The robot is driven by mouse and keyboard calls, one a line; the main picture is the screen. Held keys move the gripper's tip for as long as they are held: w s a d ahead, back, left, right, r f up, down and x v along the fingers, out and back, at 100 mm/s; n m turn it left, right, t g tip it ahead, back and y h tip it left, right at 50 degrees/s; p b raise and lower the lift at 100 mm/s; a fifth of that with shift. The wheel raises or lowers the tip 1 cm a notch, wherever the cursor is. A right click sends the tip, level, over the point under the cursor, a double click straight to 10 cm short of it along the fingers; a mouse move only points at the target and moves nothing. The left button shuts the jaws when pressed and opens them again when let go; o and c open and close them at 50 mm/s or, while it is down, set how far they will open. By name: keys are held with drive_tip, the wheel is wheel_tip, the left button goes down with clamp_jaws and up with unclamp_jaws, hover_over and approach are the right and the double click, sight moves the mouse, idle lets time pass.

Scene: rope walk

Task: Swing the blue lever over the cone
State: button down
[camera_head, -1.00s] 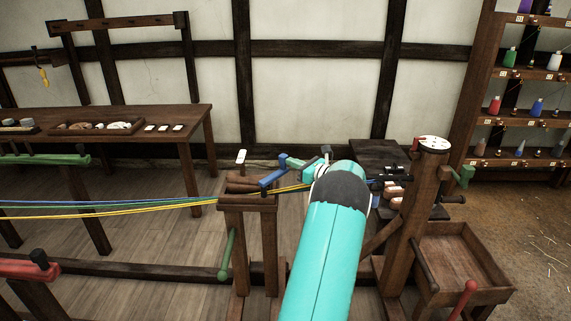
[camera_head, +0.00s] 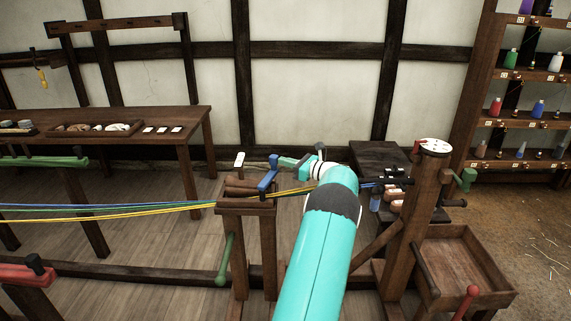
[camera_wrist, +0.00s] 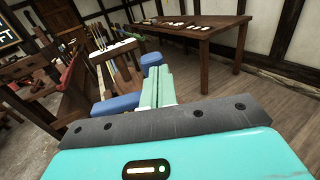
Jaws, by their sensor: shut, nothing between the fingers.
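The blue lever (camera_head: 266,182) stands at the right end of the wooden post top, with an upright blue end behind it. The wrist view shows its blue parts (camera_wrist: 115,105) on both sides of my fingers. The wooden cone (camera_head: 243,185) appears to be the rounded brown piece on that post top, left of the lever; its shape is hard to make out. My gripper (camera_head: 284,162) is shut and empty, close against the lever's right side. In the wrist view its teal fingers (camera_wrist: 155,90) overlap the lever; contact cannot be told for sure.
Blue, green and yellow strands (camera_head: 110,208) run left from the post. A post with a white disc (camera_head: 435,144) and a wooden tray (camera_head: 455,262) stand right. A table (camera_head: 110,118) is behind left; a spool shelf (camera_head: 525,80) is far right.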

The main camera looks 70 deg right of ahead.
sight(276, 158)
drive_tip(key=shift+w+d, duration=0.3)
drive_tip(key=shift+w, duration=0.75)
drive_tip(key=shift+w+d, duration=0.25)
drive_tip(key=shift+w, duration=0.75)
drive_tip(key=shift+w, duration=0.2)
drive_tip(key=shift+s, duration=0.1)
